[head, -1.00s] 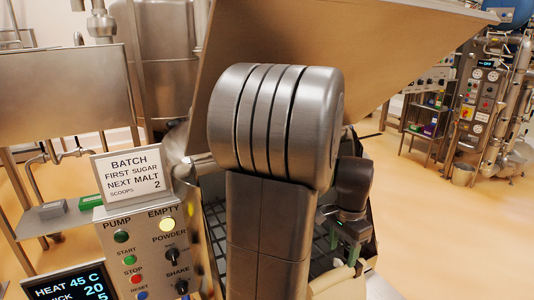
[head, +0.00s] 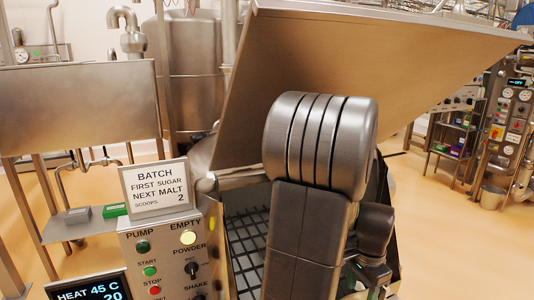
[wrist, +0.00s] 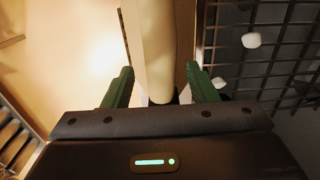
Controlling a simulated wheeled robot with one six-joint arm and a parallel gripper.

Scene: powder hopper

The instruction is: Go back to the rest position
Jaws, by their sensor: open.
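My gripper (wrist: 160,82) shows in the wrist view with its two green fingers spread apart. A pale cream, rounded thing (wrist: 152,45) lies beyond and between the fingers; I see a gap on each side of it, and cannot tell what it is. In the head view my own arm stands in front of the hopper (head: 250,230) and hides part of it. The gripper is mostly hidden there, low at the right behind the arm.
The hopper's dark grid (wrist: 285,50) bears white lumps (wrist: 251,40). Its big lid (head: 350,60) is raised. A control panel (head: 165,250) and a batch sign (head: 157,187) stand at the left. Open floor (head: 450,240) lies at the right, before the machinery.

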